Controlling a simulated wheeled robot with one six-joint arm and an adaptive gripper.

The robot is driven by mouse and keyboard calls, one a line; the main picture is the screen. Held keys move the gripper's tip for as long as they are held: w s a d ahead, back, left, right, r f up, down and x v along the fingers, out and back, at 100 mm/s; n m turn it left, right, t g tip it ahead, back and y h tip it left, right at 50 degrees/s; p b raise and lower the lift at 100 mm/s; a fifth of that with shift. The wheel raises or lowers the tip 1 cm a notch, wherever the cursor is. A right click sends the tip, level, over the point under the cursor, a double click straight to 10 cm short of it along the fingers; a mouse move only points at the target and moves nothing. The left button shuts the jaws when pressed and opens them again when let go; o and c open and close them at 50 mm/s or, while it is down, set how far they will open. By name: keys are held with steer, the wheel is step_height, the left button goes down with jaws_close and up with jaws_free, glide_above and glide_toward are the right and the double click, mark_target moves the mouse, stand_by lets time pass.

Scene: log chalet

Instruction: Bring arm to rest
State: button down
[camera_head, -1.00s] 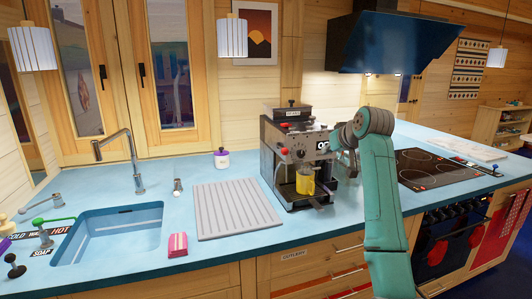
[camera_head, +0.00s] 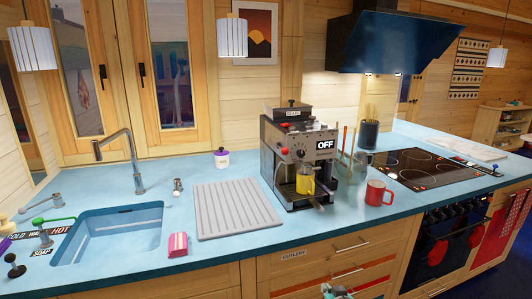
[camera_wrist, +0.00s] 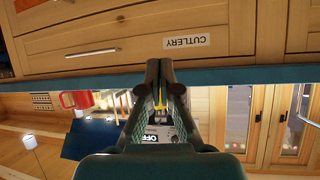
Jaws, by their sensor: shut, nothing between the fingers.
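My gripper (camera_wrist: 165,64) is shut and empty in the wrist view, its two dark fingertips together. The wrist picture is upside down, with the gripper in front of the counter edge and the cutlery drawer (camera_wrist: 110,38). In the head view only a small teal part of my arm (camera_head: 336,292) shows at the bottom edge, low before the drawers. The coffee machine (camera_head: 283,150) stands on the blue counter with an OFF sign. A yellow mug (camera_head: 305,181) sits under its spout.
A red mug (camera_head: 377,193) stands right of the coffee machine, near the counter's front edge. A black holder (camera_head: 368,134) with sticks is behind it. The hob (camera_head: 425,168) lies further right. A grey ribbed mat (camera_head: 235,210) and a sink (camera_head: 110,235) are at left.

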steer(key=s+f, duration=0.4)
steer(key=s, duration=0.6)
steer(key=s+f+t+h, duration=0.1)
steer(key=s+f, duration=0.2)
steer(key=s, duration=0.8)
steer(key=s+f, duration=0.4)
steer(key=s, duration=0.6)
steer(key=s+r, duration=0.5)
steer(key=s, duration=0.4)
steer(key=s+r+t, duration=0.1)
steer(key=s+r, duration=0.4)
steer(key=s, duration=0.4)
steer(key=s+r, duration=0.5)
steer(key=s, duration=0.4)
steer(key=shift+s+a+m+h, duration=0.2)
steer(key=shift+s+m+h, duration=0.1)
steer(key=shift+s, duration=0.05)
